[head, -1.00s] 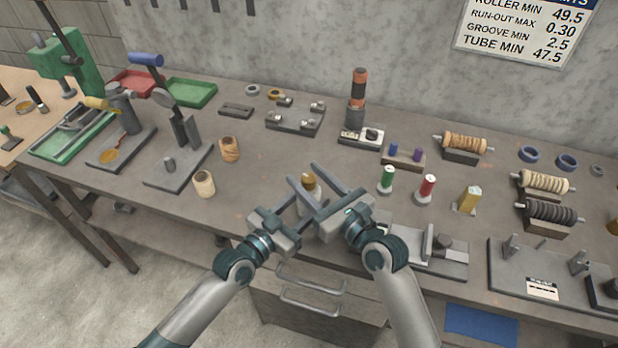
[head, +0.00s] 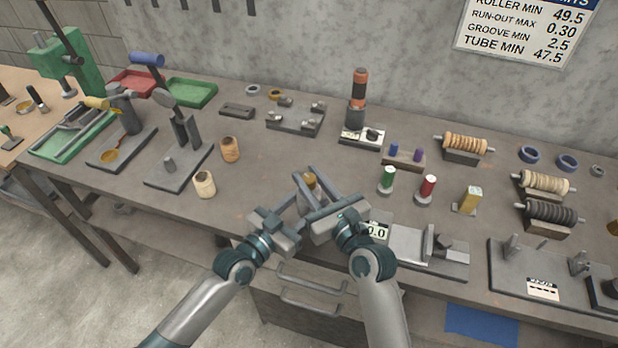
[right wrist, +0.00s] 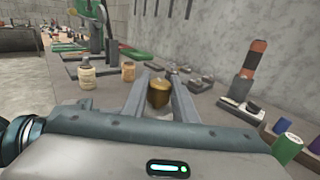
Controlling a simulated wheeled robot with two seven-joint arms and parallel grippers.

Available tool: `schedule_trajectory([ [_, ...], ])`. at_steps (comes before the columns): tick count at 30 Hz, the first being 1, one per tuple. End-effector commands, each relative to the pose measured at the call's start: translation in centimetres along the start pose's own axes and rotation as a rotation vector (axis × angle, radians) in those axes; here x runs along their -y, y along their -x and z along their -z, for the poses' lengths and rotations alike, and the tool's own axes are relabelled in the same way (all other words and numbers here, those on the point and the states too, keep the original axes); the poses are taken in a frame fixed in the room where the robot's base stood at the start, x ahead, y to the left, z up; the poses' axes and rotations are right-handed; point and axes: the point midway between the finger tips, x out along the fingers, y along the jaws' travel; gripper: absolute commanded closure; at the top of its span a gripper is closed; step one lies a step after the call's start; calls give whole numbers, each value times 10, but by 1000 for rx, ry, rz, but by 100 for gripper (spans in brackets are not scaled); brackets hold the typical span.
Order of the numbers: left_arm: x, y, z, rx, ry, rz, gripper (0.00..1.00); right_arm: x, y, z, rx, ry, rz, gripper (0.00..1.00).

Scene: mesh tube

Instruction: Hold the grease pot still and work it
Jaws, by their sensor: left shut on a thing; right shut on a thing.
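The grease pot (head: 310,181) stands near the front edge of the bench, its brass-coloured top showing; its lower body is mostly hidden by my grippers. The top also shows in the right wrist view (right wrist: 159,93), between the fingers. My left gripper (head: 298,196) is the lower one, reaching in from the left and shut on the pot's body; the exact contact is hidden. My right gripper (head: 309,177) is above it, shut on the brass top, with its fingers on either side.
A grey gauge fixture (head: 425,247) lies close right of my right gripper.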

Motion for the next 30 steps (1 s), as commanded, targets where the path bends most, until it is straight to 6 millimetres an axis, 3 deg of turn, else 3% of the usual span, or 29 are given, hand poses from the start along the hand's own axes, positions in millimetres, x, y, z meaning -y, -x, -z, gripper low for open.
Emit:
schedule_trajectory([
  [11,0,0,0,1,-3,-1,87,0,0,0,0,-1,9,97],
  [12,0,0,0,1,-2,0,87,0,0,0,0,-1,9,65],
  [14,0,0,0,1,-2,0,87,0,0,0,-1,-1,9,56],
  [24,0,0,0,1,-2,0,87,0,2,0,-1,0,10,56],
  [30,0,0,0,1,-2,0,87,0,14,1,-2,-1,11,56],
])
